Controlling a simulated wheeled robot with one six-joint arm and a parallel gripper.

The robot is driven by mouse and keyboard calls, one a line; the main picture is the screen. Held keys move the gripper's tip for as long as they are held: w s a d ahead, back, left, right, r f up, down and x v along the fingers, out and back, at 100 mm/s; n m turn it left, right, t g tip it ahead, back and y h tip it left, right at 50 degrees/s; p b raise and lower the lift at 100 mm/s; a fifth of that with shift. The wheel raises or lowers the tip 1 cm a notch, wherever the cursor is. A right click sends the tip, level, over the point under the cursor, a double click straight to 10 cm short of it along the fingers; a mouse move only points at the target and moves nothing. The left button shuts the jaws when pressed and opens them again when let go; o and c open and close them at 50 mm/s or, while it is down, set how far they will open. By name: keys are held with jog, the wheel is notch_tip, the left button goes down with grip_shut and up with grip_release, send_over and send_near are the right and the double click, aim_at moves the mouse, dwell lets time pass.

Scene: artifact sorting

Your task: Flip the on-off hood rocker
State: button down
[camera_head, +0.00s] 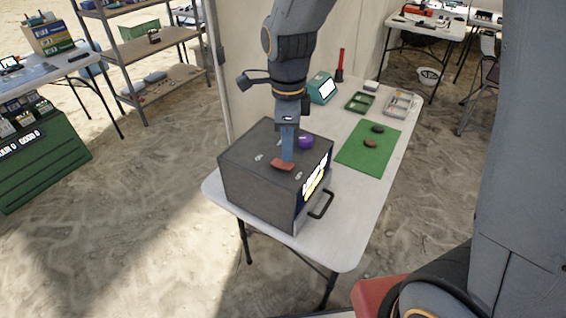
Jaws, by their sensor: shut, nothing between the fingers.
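The dark grey box-shaped hood (256,186) stands on the near end of the white table, with a bright front panel (315,180) and a black handle (322,204). My gripper (287,158) points down over the hood's top with its blue fingers shut and empty. A reddish-brown piece (283,165) shows right at the fingertips; I cannot tell whether it is the rocker, or whether the fingers touch it. A purple round piece (306,142) is on the hood's top, just right of the fingers. Small pale marks lie around the top. The rocker's position cannot be made out.
Shelves stand at the back left. The table's front end is clear.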

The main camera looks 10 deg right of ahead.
aim_at(289, 165)
jog(key=shift+f+b, duration=0.4)
jog(key=shift+f, duration=0.65)
dwell(0.5)
notch_tip(289, 165, up, 7)
jog(key=p, duration=0.6)
jog(key=shift+p, duration=0.35)
dwell(0.4)
jog(key=shift+s+d+f+n, duration=0.1)
jog(key=shift+d+n, duration=0.2)
jog(key=s+d+f+n+b, duration=0.2)
jog(key=d+n, duration=0.4)
jog(key=n, duration=0.3)
jog(key=s+d+f+n+t+b, duration=0.1)
jog(key=s+d+f+n+b, duration=0.2)
jog(key=n, duration=0.7)
jog(key=shift+s+d+f+b, duration=0.2)
jog(key=shift+s+d+b, duration=0.5)
jog(key=shift+s+d, duration=0.7)
